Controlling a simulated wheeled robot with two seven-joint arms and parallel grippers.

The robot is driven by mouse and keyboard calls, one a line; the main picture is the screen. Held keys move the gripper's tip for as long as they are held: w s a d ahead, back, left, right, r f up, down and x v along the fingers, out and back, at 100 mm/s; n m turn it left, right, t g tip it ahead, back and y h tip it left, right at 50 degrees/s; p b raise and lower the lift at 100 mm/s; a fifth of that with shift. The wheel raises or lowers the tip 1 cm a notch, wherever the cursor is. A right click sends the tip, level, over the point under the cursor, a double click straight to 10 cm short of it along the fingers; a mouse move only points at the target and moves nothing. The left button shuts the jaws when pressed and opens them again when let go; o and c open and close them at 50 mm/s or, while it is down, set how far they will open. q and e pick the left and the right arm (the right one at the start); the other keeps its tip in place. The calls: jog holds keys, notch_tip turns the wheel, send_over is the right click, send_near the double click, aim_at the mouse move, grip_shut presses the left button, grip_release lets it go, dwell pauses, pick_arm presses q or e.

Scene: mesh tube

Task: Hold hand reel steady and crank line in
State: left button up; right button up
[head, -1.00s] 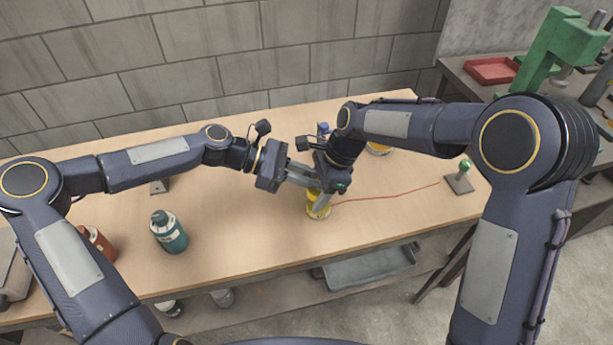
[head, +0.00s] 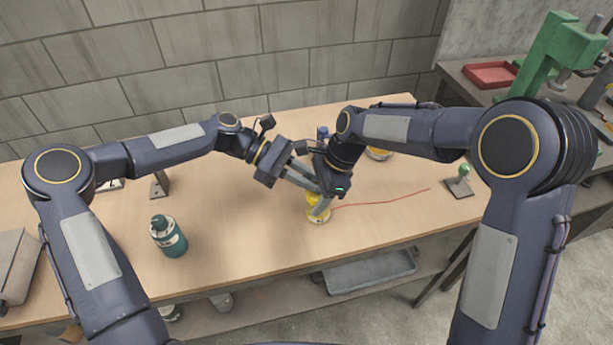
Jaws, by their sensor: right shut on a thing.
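The yellow hand reel (head: 317,214) stands on the wooden table near the middle front. A thin red line (head: 385,202) runs from it to the right across the table, with its end short of a small green-knobbed stand (head: 461,181). My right gripper (head: 321,206) points down from above and is shut on the reel; its fingers and palm hide much of it, and the crank is not clear. My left gripper (head: 314,184) reaches in from the left, its grey fingers beside the reel's top. Its fingertips are hidden behind my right gripper, so its grip cannot be seen.
A teal bottle (head: 168,236) and a metal bracket (head: 159,184) stand at the left. A yellow round thing (head: 378,154) and a blue-topped thing (head: 322,132) are partly hidden behind my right arm. The table's right front is clear.

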pick_arm(q)
jog(key=shift+o, duration=0.8)
jog(key=shift+t, duration=0.3)
